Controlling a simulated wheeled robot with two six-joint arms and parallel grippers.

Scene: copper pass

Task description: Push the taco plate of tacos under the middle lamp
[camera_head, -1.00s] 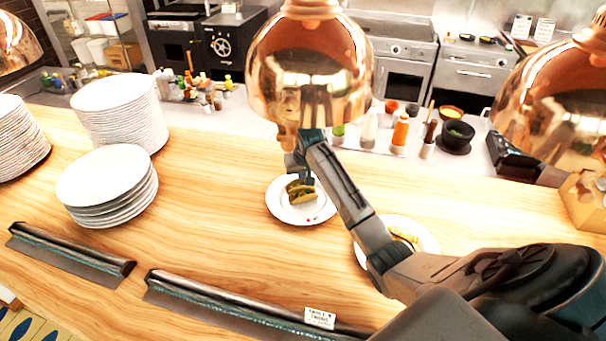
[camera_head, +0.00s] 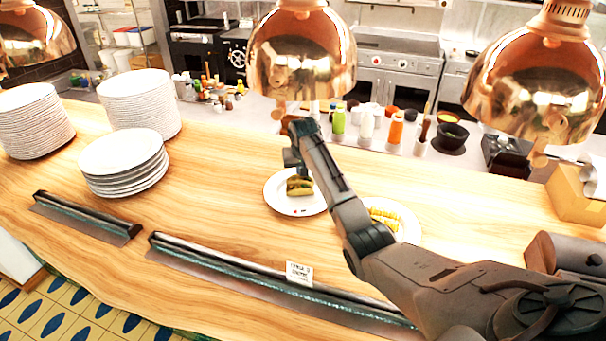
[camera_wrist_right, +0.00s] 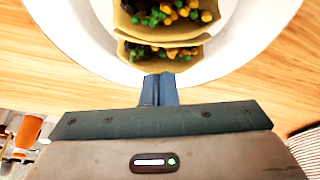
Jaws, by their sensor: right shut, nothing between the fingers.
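The taco plate (camera_head: 284,207) is a white round plate on the wooden counter, with tacos (camera_head: 299,186) on it. The middle lamp (camera_head: 301,60) is a copper dome hanging above and behind the plate in the head view. My right gripper (camera_head: 303,173) is shut and empty, low at the plate. In the right wrist view the shut fingertips (camera_wrist_right: 160,82) overlap the rim of the plate (camera_wrist_right: 245,50), close to the tacos (camera_wrist_right: 165,25). I cannot tell whether they touch. My left gripper is not in view.
A second white plate (camera_head: 408,222) with yellow food is partly behind my right arm. Stacks of plates (camera_head: 140,100) stand at the left. A right lamp (camera_head: 540,80) and a left lamp (camera_head: 35,40) hang at the sides. Bottles (camera_head: 395,130) line the back. A ticket rail (camera_head: 240,270) runs in front.

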